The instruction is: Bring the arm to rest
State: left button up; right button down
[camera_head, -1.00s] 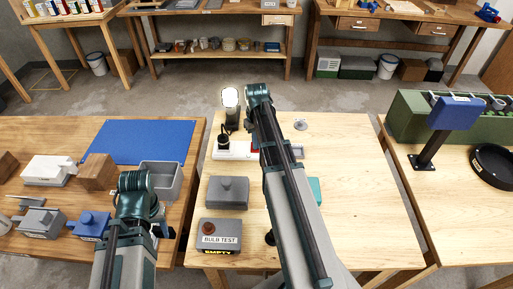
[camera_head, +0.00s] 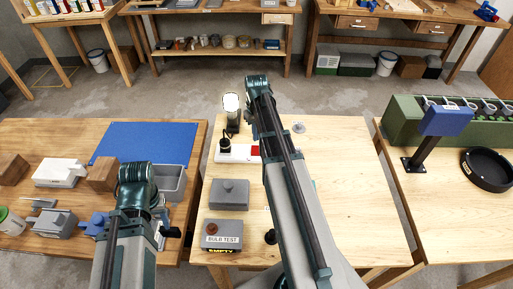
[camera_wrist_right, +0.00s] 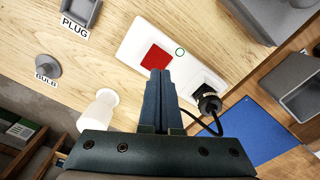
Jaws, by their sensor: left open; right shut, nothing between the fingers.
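My right arm reaches over the middle table, its wrist above the power strip (camera_head: 228,152). In the right wrist view my right gripper (camera_wrist_right: 160,72) is shut and empty, its tips over the strip's edge by the red switch (camera_wrist_right: 157,57). I cannot tell from this view whether they touch. A black plug (camera_wrist_right: 209,104) sits in the strip's socket. The lamp bulb (camera_head: 231,103) glows white behind the strip.
A grey box (camera_head: 229,194) and a "BULB TEST" box (camera_head: 222,236) stand on the middle table's left side. A grey bin (camera_head: 172,182) and blue mat (camera_head: 145,143) are on the left table.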

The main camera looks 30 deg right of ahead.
dwell(0.4)
jog(key=shift+n, duration=0.9)
jog(key=s+a, duration=0.2)
jog(key=a, duration=0.3)
jog(key=s+a, duration=0.2)
jog(key=a, duration=0.4)
jog(key=s+a, duration=0.1)
jog(key=a, duration=0.5)
jog(key=shift+s+a, duration=0.15)
jog(key=shift+s, duration=0.25)
jog(key=s+a+n+h, duration=0.1)
jog(key=s+a+n, duration=0.1)
jog(key=s+a, duration=0.8)
jog(key=a, duration=0.3)
jog(key=shift+s, duration=0.35)
